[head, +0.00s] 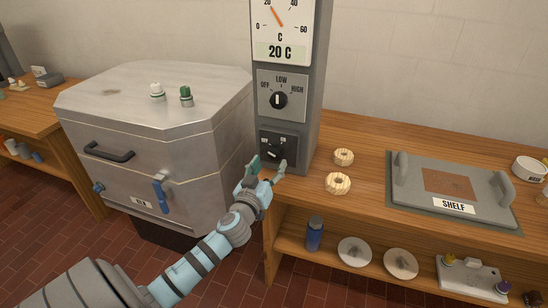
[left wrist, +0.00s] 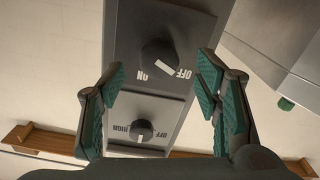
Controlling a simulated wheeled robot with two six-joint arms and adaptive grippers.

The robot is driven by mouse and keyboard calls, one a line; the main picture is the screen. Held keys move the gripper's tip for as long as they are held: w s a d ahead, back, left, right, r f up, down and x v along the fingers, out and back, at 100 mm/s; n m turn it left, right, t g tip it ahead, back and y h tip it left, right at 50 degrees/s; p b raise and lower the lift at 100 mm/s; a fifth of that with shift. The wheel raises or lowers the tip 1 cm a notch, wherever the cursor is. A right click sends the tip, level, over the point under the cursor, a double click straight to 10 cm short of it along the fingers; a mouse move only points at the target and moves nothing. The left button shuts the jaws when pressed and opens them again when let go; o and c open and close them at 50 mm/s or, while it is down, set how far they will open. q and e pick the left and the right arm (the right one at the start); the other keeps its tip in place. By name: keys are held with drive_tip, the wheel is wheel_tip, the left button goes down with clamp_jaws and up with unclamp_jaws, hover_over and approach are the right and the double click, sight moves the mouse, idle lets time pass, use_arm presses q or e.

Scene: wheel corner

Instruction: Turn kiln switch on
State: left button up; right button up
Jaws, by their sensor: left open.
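The kiln switch (head: 277,148) is a black knob on a dark plate marked OFF and ON, low on the grey control column (head: 303,100). In the left wrist view, which is upside down, the switch knob (left wrist: 158,54) has its white mark turned toward OFF. My left gripper (head: 268,166) is open and empty, just in front of and slightly below the switch plate. In the wrist view its fingers (left wrist: 160,90) stand wide apart on either side of the column, and no contact with the knob shows. My right gripper is not in view.
A dial (head: 278,100) above points to LOW, and a gauge (head: 281,30) reads 20 C. The metal kiln (head: 200,150) stands left, with two small pieces on top. A wooden bench (head: 360,150) at right holds two cream rings and a handled slab marked SHELF (head: 415,200).

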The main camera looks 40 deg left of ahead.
sight(273, 156)
use_arm(q)
drive_tip(key=x, duration=0.4)
drive_tip(key=shift+w+a+f, duration=0.1)
drive_tip(key=shift+w, duration=0.25)
drive_tip(key=c, duration=1.1)
drive_tip(key=shift+c, duration=0.2)
drive_tip(key=shift+m, duration=0.4)
drive_tip(key=m, duration=0.8)
drive_tip(key=shift+s+a, duration=0.1)
drive_tip(key=shift+a, duration=0.05)
drive_tip(key=m+p, duration=0.1)
drive_tip(key=m, duration=0.3)
drive_tip(key=shift+m, duration=0.3)
drive_tip(key=shift+a+m+p, duration=0.1)
drive_tip(key=shift+m+p, duration=0.35)
drive_tip(key=shift+m, duration=1.75)
